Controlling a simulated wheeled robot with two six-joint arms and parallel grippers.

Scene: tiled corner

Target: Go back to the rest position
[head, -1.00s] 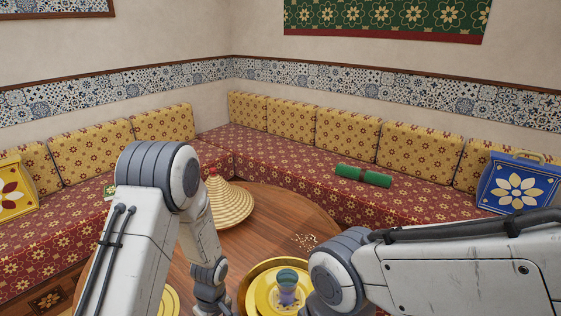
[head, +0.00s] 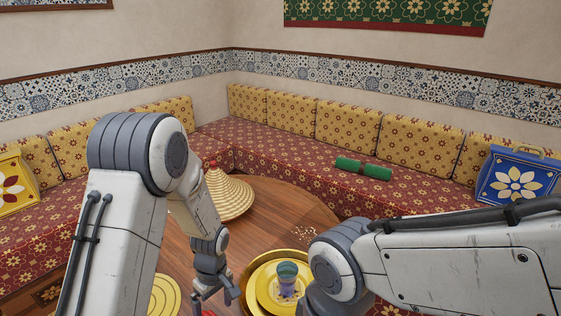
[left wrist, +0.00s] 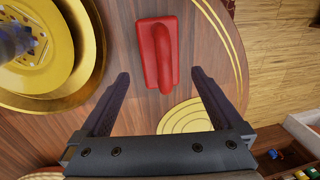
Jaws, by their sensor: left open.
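My left gripper (head: 214,303) is open and empty above the round wooden table (head: 285,215). In the left wrist view its two fingers (left wrist: 161,75) are spread apart. A red block with a raised handle (left wrist: 158,52) lies on the table beyond the fingertips, apart from them. My right arm comes in from the right in the head view, and its gripper is out of view.
A woven cone lid (head: 228,194) stands farther back. A yellow ridged disc (head: 163,298) lies to the left. A green roll (head: 363,170) and blue bag (head: 516,182) are on the bench.

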